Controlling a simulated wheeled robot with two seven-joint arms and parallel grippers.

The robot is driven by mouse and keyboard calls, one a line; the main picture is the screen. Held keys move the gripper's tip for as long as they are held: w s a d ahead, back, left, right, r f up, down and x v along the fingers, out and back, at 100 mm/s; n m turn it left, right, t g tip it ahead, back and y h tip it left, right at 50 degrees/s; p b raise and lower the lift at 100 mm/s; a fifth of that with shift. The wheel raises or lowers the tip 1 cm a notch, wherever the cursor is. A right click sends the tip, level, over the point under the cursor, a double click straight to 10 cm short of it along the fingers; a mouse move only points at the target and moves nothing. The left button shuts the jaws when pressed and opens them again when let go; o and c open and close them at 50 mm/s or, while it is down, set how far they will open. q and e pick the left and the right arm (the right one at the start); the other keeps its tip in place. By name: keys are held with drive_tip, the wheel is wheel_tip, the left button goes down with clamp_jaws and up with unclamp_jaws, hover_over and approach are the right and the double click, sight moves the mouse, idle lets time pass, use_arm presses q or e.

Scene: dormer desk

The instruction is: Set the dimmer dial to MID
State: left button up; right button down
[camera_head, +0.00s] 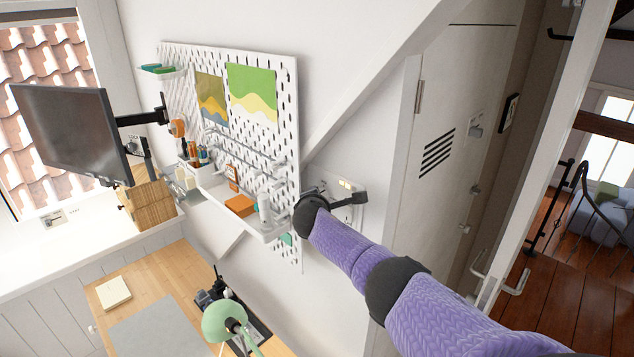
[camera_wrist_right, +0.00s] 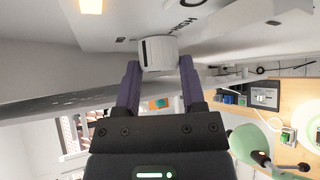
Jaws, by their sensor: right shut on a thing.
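The dimmer dial (camera_wrist_right: 158,52) is a white round knob with a dark line on its side, on a pale wall plate in the right wrist view. My right gripper (camera_wrist_right: 159,66) has its two purple fingers on opposite sides of the dial and is shut on it. Small dark lettering (camera_wrist_right: 183,25) is printed on the plate beside the dial; I cannot read the setting for certain. My left gripper is not in view.
A white pegboard (camera_head: 285,105) with shelves stands just left of my right wrist. A white door (camera_head: 455,150) is to the right. Below left are a wooden desk (camera_head: 165,275), a green lamp (camera_head: 222,320) and a monitor (camera_head: 70,130).

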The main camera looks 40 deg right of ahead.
drive_tip(key=shift+w+n+g+y+b, duration=0.15)
drive_tip(key=shift+n+g+y+b, duration=0.15)
drive_tip(key=shift+n+g+b, duration=1.2)
drive_tip(key=shift+m+g, duration=0.3)
drive_tip(key=shift+g, duration=0.2)
drive_tip(key=shift+c, duration=0.9)
unclamp_jaws()
drive_tip(key=shift+r, duration=0.15)
